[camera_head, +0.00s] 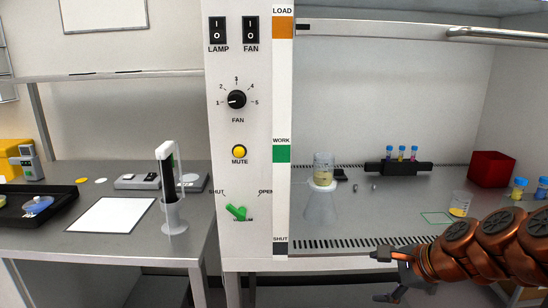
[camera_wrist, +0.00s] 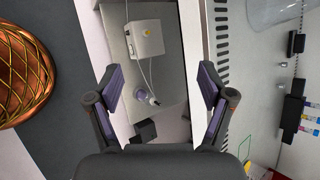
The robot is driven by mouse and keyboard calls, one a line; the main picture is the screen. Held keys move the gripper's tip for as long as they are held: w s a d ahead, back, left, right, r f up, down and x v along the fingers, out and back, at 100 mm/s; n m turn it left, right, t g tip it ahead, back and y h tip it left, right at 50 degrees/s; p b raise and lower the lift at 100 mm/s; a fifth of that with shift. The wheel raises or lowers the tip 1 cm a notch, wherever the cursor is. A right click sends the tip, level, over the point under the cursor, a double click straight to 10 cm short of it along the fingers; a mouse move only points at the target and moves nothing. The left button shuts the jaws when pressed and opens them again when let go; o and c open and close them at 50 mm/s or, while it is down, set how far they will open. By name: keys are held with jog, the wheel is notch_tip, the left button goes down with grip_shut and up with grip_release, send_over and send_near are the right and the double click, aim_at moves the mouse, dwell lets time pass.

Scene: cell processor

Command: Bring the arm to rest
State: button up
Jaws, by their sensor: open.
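My gripper (camera_head: 376,276) is at the lower right in the head view, in front of the cabinet's front edge, at the end of my copper-coloured arm reaching in from the right. Its fingers are spread apart with nothing between them. In the wrist view my gripper (camera_wrist: 160,88) also shows open and empty, with the two purple-padded fingers wide apart. Beyond them and lower down are a white box (camera_wrist: 147,38) with tubing and a purple-and-white bottle (camera_wrist: 146,96). The fingers look clear of both.
The control column (camera_head: 238,125) stands left of the opening. A bench (camera_head: 98,245) with instruments is further left.

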jog(key=s+a+f+n+g, duration=0.3)
jog(key=s+a+n+g, duration=0.1)
jog(key=s+a+n, duration=0.3)
jog(key=s+f+n+g+h, duration=0.25)
jog(key=s+n, duration=0.25)
jog(key=s, duration=0.5)
jog(key=s+f+n+g+h, duration=0.25)
jog(key=s+n, duration=0.35)
jog(key=s, duration=0.4)
notch_tip(320, 180, up, 14)
jog(key=p, duration=1.2)
jog(key=shift+d+p, duration=0.35)
jog(key=shift+d, duration=0.05)
jog(key=shift+f, duration=0.15)
